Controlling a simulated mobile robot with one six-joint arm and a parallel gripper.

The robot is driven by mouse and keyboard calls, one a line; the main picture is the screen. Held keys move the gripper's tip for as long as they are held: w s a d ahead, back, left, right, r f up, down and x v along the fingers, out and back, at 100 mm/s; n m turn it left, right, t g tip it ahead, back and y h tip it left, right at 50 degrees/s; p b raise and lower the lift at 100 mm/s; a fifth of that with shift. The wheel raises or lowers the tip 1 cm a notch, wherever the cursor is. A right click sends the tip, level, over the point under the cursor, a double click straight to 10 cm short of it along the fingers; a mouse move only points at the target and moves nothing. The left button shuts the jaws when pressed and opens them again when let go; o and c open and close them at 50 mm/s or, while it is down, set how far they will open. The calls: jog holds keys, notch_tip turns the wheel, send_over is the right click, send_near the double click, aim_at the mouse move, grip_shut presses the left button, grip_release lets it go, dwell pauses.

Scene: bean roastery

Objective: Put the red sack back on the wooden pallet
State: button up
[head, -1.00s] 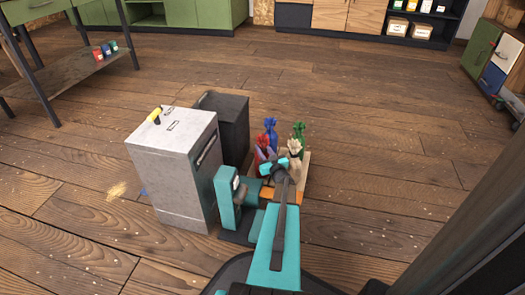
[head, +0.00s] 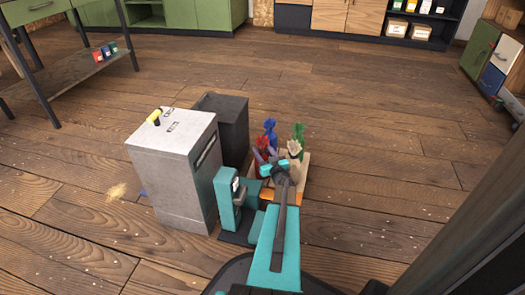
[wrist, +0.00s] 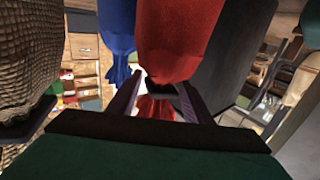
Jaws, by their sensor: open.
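The red sack (head: 263,144) is among the sacks grouped on the wooden pallet (head: 303,172), at the pallet's left side. In the wrist view the red sack (wrist: 180,40) fills the top middle, with its gathered neck between my fingers. My gripper (wrist: 158,98) is open, with one finger on each side of the neck. In the head view my gripper (head: 266,154) is at the red sack's top. My arm hides the sack's lower part and much of the pallet, so I cannot tell exactly what the sack rests on.
A blue sack (head: 270,127), a green sack (head: 298,133) and a cream sack (head: 294,149) stand close by. A dark bin (head: 226,118) and a pale grey cabinet (head: 172,160) stand left of the pallet. The floor (head: 390,150) to the right is clear.

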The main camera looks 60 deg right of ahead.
jog(key=p+v, duration=0.3)
jog(key=v, duration=0.8)
jog(key=shift+s+a, duration=0.2)
jog(key=shift+s, duration=0.05)
jog(key=shift+s, duration=0.15)
dwell(0.3)
